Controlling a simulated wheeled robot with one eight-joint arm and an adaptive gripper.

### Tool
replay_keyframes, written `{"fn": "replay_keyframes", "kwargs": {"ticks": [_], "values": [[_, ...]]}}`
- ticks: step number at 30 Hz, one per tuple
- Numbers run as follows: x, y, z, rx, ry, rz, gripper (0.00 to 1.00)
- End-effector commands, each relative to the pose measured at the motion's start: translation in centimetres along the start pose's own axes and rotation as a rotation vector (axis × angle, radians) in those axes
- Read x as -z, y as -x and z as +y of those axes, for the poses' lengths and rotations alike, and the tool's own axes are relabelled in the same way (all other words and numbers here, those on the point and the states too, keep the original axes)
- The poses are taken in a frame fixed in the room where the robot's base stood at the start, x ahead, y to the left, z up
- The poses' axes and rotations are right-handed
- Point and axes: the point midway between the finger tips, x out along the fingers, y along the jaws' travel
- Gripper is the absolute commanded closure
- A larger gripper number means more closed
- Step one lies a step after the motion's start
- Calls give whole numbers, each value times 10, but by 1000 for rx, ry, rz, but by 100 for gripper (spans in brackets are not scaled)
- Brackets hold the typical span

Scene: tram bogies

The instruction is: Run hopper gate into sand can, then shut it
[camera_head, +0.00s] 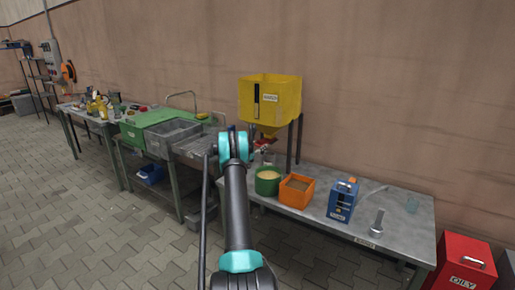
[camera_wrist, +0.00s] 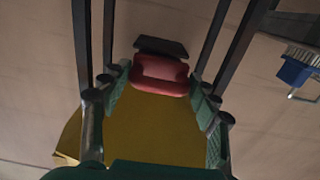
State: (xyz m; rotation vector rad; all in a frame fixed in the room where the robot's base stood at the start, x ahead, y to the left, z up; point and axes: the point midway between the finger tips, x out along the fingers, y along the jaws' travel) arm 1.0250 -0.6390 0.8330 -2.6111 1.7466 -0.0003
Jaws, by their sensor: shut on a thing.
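The yellow hopper (camera_head: 270,98) stands on dark legs at the back of the metal bench. Its red gate handle (camera_head: 262,143) shows small under the hopper, just right of my arm. In the wrist view, the red handle (camera_wrist: 161,75) sits between the green-padded fingers of my gripper (camera_wrist: 160,82), which is shut on it. A dark plate (camera_wrist: 161,46) lies beyond the handle, and the hopper's yellow body (camera_wrist: 150,130) fills the lower middle. A round green can (camera_head: 268,187) with pale contents stands below the hopper. My arm hides most of the gripper in the head view.
An orange box (camera_head: 297,197) with brown contents stands right of the green can. A blue labelled unit (camera_head: 342,202) and a grey tool (camera_head: 377,221) are farther right on the bench (camera_head: 395,235). A red bin (camera_head: 463,262) stands at the right. A sink bench (camera_head: 190,152) is left.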

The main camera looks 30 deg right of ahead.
Motion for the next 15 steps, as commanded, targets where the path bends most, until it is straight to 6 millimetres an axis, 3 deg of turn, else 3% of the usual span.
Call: {"fn": "replay_keyframes", "kwargs": {"ticks": [2,3,15], "values": [[1,-3,3,-3,1,1,91],[1,-3,3,-2,1,1,34],[1,0,1,0,1,1,31]]}}
